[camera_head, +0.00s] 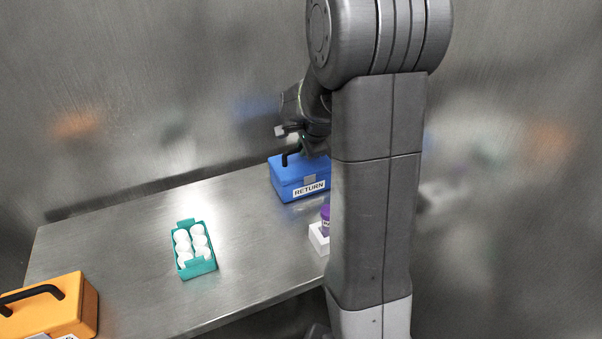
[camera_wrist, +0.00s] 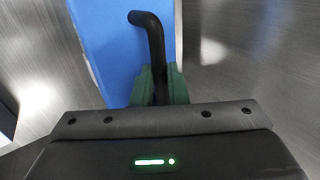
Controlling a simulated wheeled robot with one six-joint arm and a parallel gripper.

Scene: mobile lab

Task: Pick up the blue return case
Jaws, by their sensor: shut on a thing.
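The blue return case (camera_head: 290,182) stands at the back of the metal table, its white RETURN label facing front. It also shows in the wrist view (camera_wrist: 108,40), with its black handle (camera_wrist: 155,45) running between the fingers. My gripper (camera_wrist: 160,84) is shut on the handle, its green finger pads on either side of it. In the head view my arm hides the right part of the case and most of the gripper. I cannot tell whether the case is clear of the table.
A teal rack (camera_head: 198,266) with several white-capped containers stands mid-table. An orange case (camera_head: 72,304) with a black handle is at the front left. A white holder (camera_head: 318,239) with a purple-topped item (camera_head: 325,218) is partly behind my arm. The metal table (camera_head: 130,235) is bare between them.

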